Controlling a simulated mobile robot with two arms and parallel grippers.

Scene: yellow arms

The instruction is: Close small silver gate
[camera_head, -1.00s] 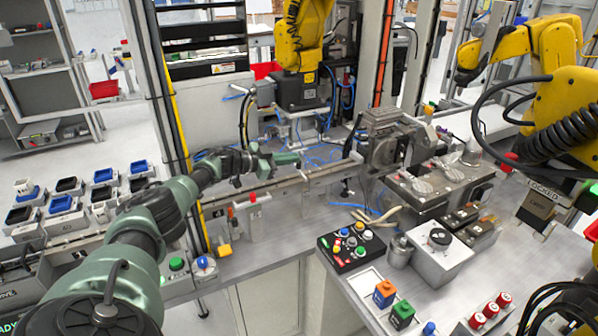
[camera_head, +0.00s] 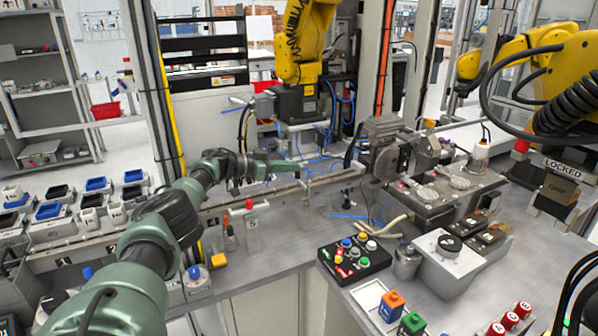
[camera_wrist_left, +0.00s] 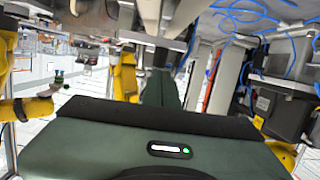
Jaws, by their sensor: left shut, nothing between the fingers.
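A slim silver bar (camera_head: 335,177) with a small upright end piece (camera_head: 307,192) lies along the silver rail at the back of the bench. It looks like the small silver gate, but I cannot tell how far open it is. My left gripper (camera_head: 294,166) is shut and empty, its fingertips just behind and above the bar's left end. I cannot tell whether they touch it. In the left wrist view the green fingers (camera_wrist_left: 162,90) are together and point away toward silver metal parts (camera_wrist_left: 150,14). My right gripper is not in view.
A grey machine block (camera_head: 383,150) stands right of the bar. A black button box (camera_head: 338,268) and a red-topped holder (camera_head: 251,228) are in front. Yellow robot arms stand behind (camera_head: 302,40) and at right (camera_head: 575,75).

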